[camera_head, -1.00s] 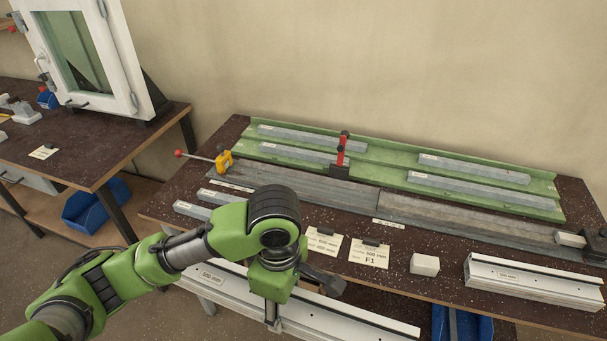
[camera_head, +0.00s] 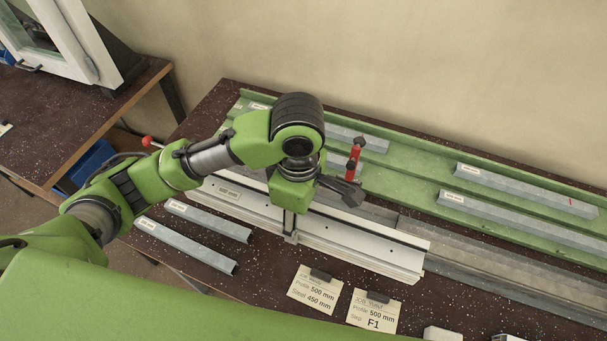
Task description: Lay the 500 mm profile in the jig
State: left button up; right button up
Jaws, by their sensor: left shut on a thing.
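The long white profile (camera_head: 345,240) runs from upper left to lower right, with a label near its left end. My left gripper (camera_head: 290,236) points down and is shut on it near its middle. The jig is a long grey metal bed (camera_head: 480,265) on the bench; the profile hides its left part. The profile lies over or along the bed's front side; I cannot tell if it touches. A red clamp (camera_head: 353,162) stands behind the profile, partly behind my gripper. A red knob (camera_head: 147,141) shows at the jig's left end. My right gripper is out of view.
A green rack (camera_head: 420,165) with several grey bars lies behind the jig. Two grey bars (camera_head: 187,244) lie at the front left. Two cards (camera_head: 372,312) lie in front, with a white block (camera_head: 443,334) at the bottom edge. A window frame (camera_head: 70,35) stands at upper left.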

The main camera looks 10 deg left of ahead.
pick_arm(q)
jog(key=w, duration=0.1)
jog(key=w+f, duration=0.1)
jog(key=w, duration=0.1)
jog(key=shift+w+a+f+b, duration=0.25)
jog(key=shift+a+b, duration=0.1)
jog(key=w+f, duration=0.2)
jog(key=w, duration=0.1)
jog(key=w+a+f+p, duration=0.1)
jog(key=w+f, duration=0.1)
jog(key=w, duration=0.1)
jog(key=w+a+f, duration=0.1)
jog(key=w+f, duration=0.2)
jog(key=shift+w+p, duration=0.15)
jog(key=shift+p, duration=0.25)
jog(key=shift+w+a+f, duration=0.2)
jog(key=shift+w+f, duration=0.25)
jog(key=shift+f, duration=0.25)
notch_tip(320, 180, down, 2)
jog(key=shift+f+p, duration=0.15)
jog(key=shift+p, duration=0.6)
jog(key=shift+f, duration=0.25)
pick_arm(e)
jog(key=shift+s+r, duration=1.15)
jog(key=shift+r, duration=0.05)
pick_arm(q)
jog(key=shift+f, duration=0.25)
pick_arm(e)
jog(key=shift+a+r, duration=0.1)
